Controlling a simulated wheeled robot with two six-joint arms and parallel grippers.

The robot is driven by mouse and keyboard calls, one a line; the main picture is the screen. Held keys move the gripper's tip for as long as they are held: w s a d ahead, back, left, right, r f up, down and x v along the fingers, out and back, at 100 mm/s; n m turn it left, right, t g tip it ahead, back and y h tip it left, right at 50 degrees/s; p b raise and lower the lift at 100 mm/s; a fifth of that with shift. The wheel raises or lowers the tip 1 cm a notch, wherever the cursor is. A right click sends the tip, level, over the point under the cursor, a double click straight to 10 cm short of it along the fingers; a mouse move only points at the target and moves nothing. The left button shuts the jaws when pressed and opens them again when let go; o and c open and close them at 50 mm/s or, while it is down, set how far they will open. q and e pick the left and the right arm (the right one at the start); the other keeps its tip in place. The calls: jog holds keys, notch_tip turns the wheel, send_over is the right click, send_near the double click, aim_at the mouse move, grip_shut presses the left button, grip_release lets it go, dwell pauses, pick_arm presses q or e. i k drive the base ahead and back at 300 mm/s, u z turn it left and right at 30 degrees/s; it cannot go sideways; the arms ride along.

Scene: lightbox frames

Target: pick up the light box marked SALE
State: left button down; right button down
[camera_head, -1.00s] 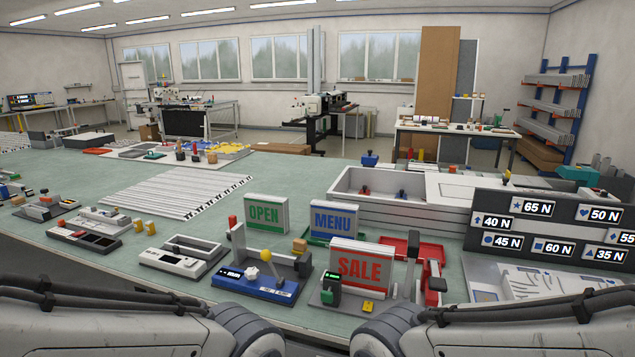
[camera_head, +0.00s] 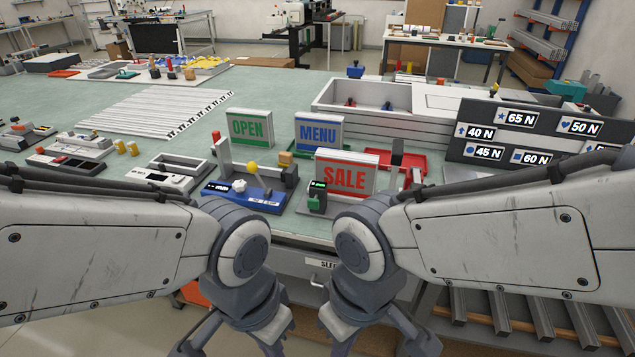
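The light box marked SALE (camera_head: 345,179) is a white box with red letters on a greyish face. It stands upright near the front edge of the green table, partly hidden at lower left by a small green device (camera_head: 317,197). My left gripper (camera_head: 236,345) and my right gripper (camera_head: 381,345) hang at the bottom of the head view, in front of the table and below its top. Both have their fingers spread and look empty; their lower ends are cut off by the picture edge. Neither touches the box.
Light boxes marked MENU (camera_head: 319,132) and OPEN (camera_head: 249,127) stand behind it. A blue fixture (camera_head: 245,196) with a yellow knob is to its left, a red tray (camera_head: 405,161) to its right. A dark label board (camera_head: 540,132) stands far right. A drawer (camera_head: 300,266) is below the tabletop.

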aim_at(345, 173)
jog(key=z, duration=0.3)
jog(key=i, duration=1.3)
jog(key=u, duration=0.45)
